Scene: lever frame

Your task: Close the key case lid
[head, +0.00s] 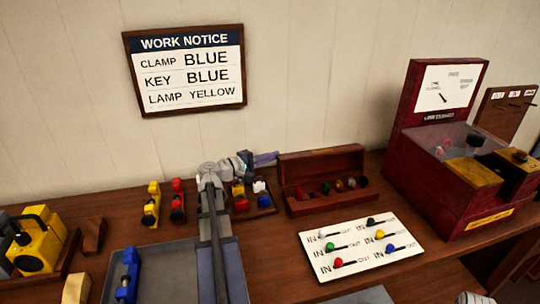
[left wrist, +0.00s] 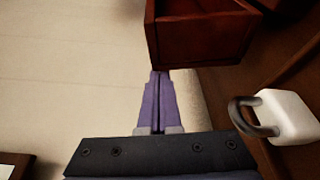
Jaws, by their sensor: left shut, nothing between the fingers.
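The key case (head: 325,198) is a red-brown wooden box on the bench against the wall. Its lid (head: 320,164) stands open at the back, and several coloured keys lie inside. My left gripper (head: 266,158) is shut and empty, just left of the lid near the wall. In the left wrist view its purple fingers (left wrist: 159,78) are pressed together, with their tips close to the edge of a red-brown wooden part (left wrist: 200,40), apparently the lid. I cannot tell whether they touch. My right gripper is not in view.
A tray of padlocks (head: 262,212) sits below my left gripper; a white padlock (left wrist: 287,118) shows in the wrist view. A white IN/OUT board (head: 345,262) lies in front of the case. A large red box (head: 412,185) stands to the right. Yellow (head: 151,205) and red (head: 178,203) clamps stand left.

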